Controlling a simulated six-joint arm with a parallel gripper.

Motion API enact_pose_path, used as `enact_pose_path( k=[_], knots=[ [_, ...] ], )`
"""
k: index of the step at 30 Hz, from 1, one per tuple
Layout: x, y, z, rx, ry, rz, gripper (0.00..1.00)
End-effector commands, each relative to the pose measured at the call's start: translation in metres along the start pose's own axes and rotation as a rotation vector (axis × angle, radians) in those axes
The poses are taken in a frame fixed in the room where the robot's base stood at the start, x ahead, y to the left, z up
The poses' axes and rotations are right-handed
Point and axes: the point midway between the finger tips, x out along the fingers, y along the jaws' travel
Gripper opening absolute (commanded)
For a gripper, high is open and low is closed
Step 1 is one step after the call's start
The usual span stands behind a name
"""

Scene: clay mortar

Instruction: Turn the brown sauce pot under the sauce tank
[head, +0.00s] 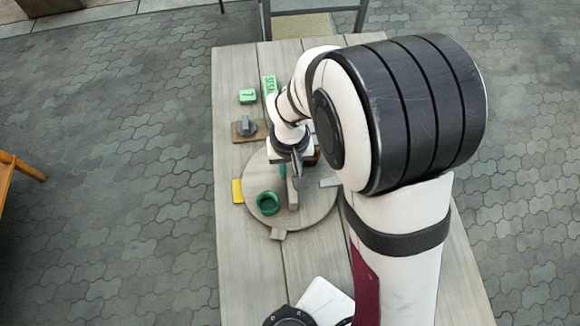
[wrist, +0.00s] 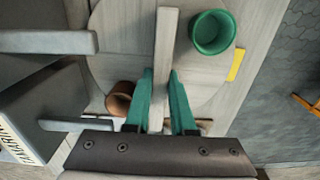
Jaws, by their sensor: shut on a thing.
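The brown sauce pot (wrist: 120,97) stands on the round grey turntable (wrist: 118,22), left of my gripper in the wrist view. In the head view my arm hides most of it, leaving a brown edge (head: 313,158). My gripper (wrist: 160,76) has teal fingers shut on a grey bar (wrist: 166,40) that crosses above the turntable. In the head view my gripper (head: 287,172) is over the turntable, with the bar (head: 293,192) in it. A dark grey boxy structure (wrist: 38,105) with a lettered label is at the left of the wrist view; I cannot tell whether it is the sauce tank.
A green pot (head: 267,203) sits on the turntable's near left. A yellow tab (head: 238,191) and grey tabs are at the rim. A knob on a board (head: 246,127), a green block (head: 247,97) and a green sign (head: 268,84) lie beyond. The table's left strip is clear.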

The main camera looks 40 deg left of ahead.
Motion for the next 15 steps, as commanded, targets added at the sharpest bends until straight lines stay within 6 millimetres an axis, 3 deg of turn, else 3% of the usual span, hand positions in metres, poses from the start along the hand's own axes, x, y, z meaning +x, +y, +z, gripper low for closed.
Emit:
enact_pose_path(
  k=[15],
  knots=[
    [-0.0008,0.0003,-0.0002,0.257,0.001,0.0,0.0]
  ],
)
